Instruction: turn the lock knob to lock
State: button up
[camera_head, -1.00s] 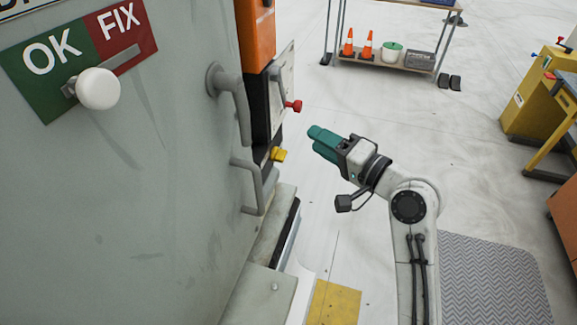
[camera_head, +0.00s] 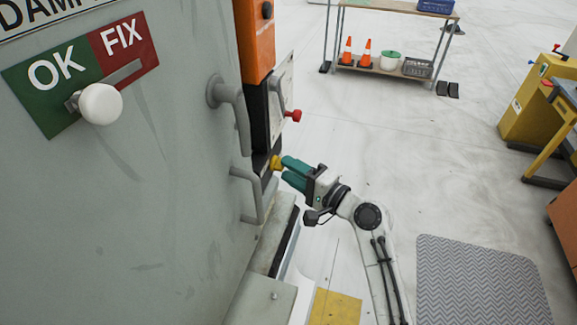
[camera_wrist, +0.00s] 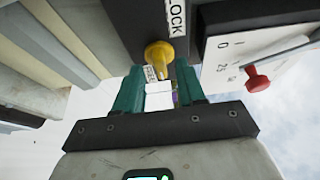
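The yellow lock knob (camera_head: 276,162) sits low on the dark side panel of the grey cabinet. My gripper (camera_head: 286,169) has green fingers and is right at the knob. In the wrist view the gripper (camera_wrist: 160,70) is open, with one finger left and one right of the knob's line. The knob shows at the fingertips. I cannot tell whether either finger touches it.
A red knob (camera_head: 293,115) on a white dial plate (camera_wrist: 235,58) is close to the right finger. Grey handles (camera_head: 240,112) and a white slider knob (camera_head: 101,104) project from the cabinet. A shelf cart (camera_head: 385,70) stands at the back.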

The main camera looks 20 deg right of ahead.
jog(key=shift+w+a, duration=0.35)
jog(key=shift+w, duration=0.2)
jog(key=shift+c, duration=0.4)
grip_shut()
